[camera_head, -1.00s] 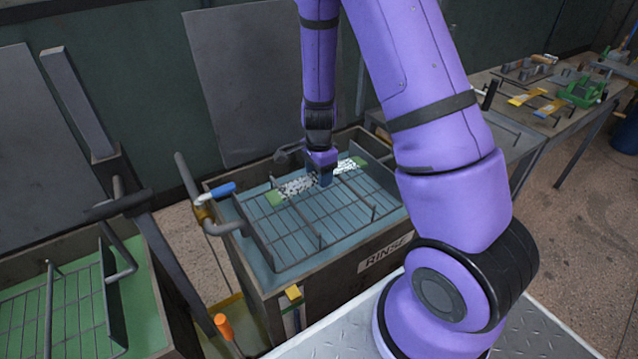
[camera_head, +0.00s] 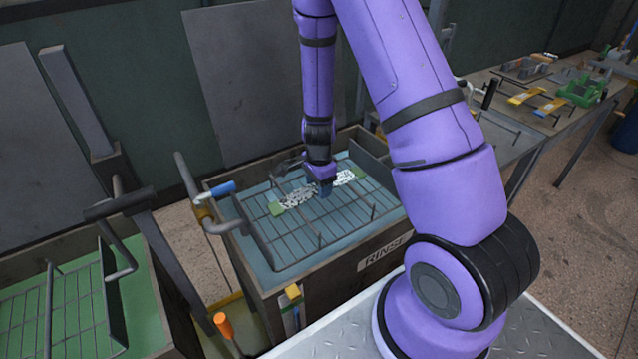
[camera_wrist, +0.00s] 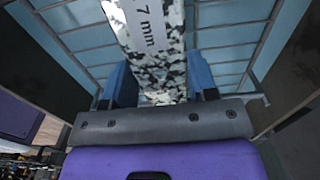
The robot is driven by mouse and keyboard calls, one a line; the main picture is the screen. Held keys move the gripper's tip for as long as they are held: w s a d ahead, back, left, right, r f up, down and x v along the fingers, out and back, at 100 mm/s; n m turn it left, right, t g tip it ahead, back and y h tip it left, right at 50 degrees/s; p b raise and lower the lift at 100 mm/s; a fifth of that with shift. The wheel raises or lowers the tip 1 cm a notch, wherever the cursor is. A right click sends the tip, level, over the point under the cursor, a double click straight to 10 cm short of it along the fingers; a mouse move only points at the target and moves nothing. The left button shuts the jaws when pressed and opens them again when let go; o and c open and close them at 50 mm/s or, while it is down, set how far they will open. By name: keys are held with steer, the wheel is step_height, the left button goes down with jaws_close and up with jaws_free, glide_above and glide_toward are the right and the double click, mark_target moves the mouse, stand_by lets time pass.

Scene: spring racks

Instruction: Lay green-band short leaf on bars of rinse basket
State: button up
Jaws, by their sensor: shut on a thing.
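The short leaf (camera_head: 298,197) is a speckled black-and-white strip with a green band at its left end, in the head view. The basket sits in the tank marked RINSE (camera_head: 384,254).
A second tank with green liquid and a wire basket (camera_head: 50,320) stands at the lower left. A blue-handled valve (camera_head: 222,189) is on the rinse tank's left rim. A bench (camera_head: 545,95) with yellow-banded leaves and a green fixture (camera_head: 582,90) stands at the right.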

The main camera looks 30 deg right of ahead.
steer(key=o, duration=1.2)
steer(key=s+a+r+n+t+y, duration=0.1)
steer(key=s+r+n, duration=0.1)
steer(key=r, duration=0.9)
steer(key=s+a+r+n, duration=0.1)
steer(key=a+r+n, duration=0.1)
steer(key=r, duration=0.9)
steer(key=s+a+r+n+t, duration=0.1)
steer(key=s+r+n+t, duration=0.1)
steer(key=s+r+n, duration=0.5)
steer(key=s+a+r+n+t+h, duration=0.1)
steer(key=s+a+r+n+t, duration=0.1)
steer(key=s+r+n, duration=0.5)
steer(key=s+r, duration=0.4)
steer(key=s, duration=0.2)
steer(key=shift+s+a, duration=0.3)
steer(key=shift+s, duration=0.05)
steer(key=shift+r, duration=0.1)
